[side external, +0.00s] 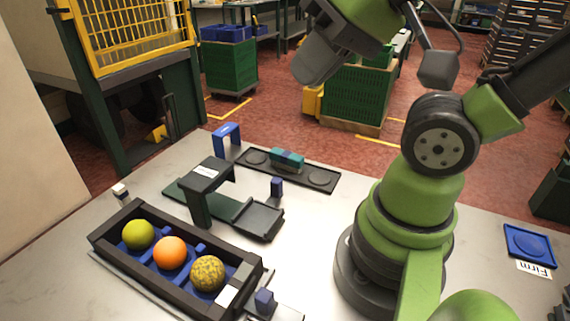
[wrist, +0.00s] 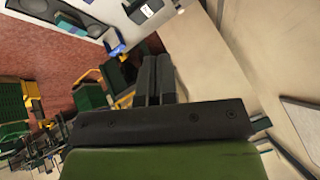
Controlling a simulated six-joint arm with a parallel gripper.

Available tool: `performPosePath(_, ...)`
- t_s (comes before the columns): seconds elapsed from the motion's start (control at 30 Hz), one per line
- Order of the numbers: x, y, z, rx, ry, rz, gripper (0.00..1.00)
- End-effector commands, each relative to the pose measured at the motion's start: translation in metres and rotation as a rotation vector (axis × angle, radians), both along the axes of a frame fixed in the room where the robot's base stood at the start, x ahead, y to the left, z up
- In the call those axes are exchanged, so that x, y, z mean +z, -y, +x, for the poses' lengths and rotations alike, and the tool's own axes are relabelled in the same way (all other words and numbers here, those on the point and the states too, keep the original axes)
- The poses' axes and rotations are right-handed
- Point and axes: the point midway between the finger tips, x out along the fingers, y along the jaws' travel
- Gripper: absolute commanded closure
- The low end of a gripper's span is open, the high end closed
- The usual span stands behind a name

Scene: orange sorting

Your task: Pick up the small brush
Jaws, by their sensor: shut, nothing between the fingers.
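A small teal block-shaped thing (side external: 287,158), which may be the small brush, lies on a long dark tray (side external: 320,178) with round pads at the back of the table. It also shows at the top left of the wrist view (wrist: 71,24). I cannot make out bristles on it. My gripper (wrist: 158,80) is shut and empty in the wrist view, with its dark fingers side by side. It is well away from the teal thing and touches nothing. In the side view my arm is raised high, and the fingertips cannot be made out.
A black crate (side external: 110,240) holds a yellow-green, an orange and a speckled fruit at the front left. A dark scanner-like stand (side external: 207,175) stands between crate and tray. A blue arch (side external: 226,138) stands at the tray's left end. A blue dish (side external: 528,244) lies at the right.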

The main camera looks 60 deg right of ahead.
Motion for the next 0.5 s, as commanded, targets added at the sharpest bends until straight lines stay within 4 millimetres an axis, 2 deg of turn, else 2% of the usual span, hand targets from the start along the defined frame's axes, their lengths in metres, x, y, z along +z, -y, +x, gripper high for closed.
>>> performPosePath(0.43,0.0,0.0,0.0,0.0,0.0,0.0,1.0)
performPosePath(0.47,0.0,0.0,0.0,0.0,0.0,0.0,0.95)
performPosePath(0.5,0.0,0.0,0.0,0.0,0.0,0.0,0.86)
